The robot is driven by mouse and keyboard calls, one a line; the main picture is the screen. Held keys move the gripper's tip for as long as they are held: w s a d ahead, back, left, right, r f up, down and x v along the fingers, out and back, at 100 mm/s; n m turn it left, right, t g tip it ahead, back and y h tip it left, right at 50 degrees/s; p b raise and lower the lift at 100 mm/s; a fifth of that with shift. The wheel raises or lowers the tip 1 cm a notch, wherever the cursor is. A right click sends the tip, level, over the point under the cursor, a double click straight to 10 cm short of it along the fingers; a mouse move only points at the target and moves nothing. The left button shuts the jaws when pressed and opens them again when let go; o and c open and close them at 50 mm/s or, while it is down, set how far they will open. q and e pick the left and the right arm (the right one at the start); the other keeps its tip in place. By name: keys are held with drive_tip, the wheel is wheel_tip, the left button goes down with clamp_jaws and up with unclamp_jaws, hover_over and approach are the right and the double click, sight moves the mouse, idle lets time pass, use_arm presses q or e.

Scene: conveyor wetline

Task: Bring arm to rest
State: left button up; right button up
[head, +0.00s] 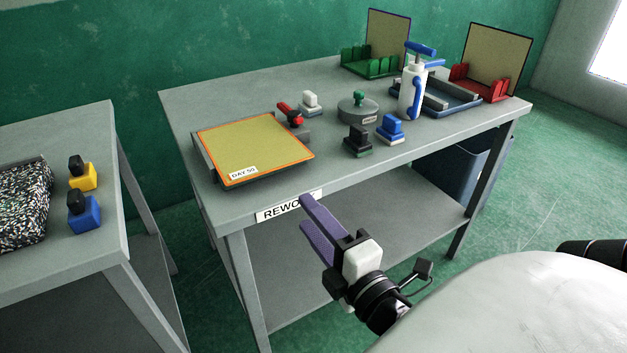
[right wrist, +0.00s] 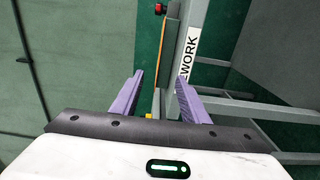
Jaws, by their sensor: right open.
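My right gripper (head: 312,219) reaches in from the lower right of the head view, in front of the rework table's front edge. Its purple fingers are apart and empty in the right wrist view (right wrist: 160,92). The white REWORK label (head: 287,207) on the table's front edge is partly covered by a fingertip in the head view; it also shows in the right wrist view (right wrist: 190,52). My left gripper is not in view.
A second table (head: 112,225) stands left. A blue bin (head: 470,170) is under the far right.

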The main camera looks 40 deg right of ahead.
drive_tip(key=shift+s, duration=0.15)
idle(0.3)
drive_tip(key=s+a+f+m+g+y, duration=0.2)
drive_tip(key=s+a+f+m+g, duration=0.1)
drive_tip(key=f, duration=0.6)
drive_tip(key=s+a+f+m+g+y+p, duration=0.1)
drive_tip(key=a+f+m, duration=0.4)
drive_tip(key=f, duration=0.5)
drive_tip(key=s+a+f+m+g+y, duration=0.3)
drive_tip(key=s+a+f+m+g, duration=0.2)
drive_tip(key=a+f, duration=0.2)
wheel_tip(320, 180, down, 2)
drive_tip(key=shift+a+f+y, duration=0.25)
drive_tip(key=shift+y, duration=0.05)
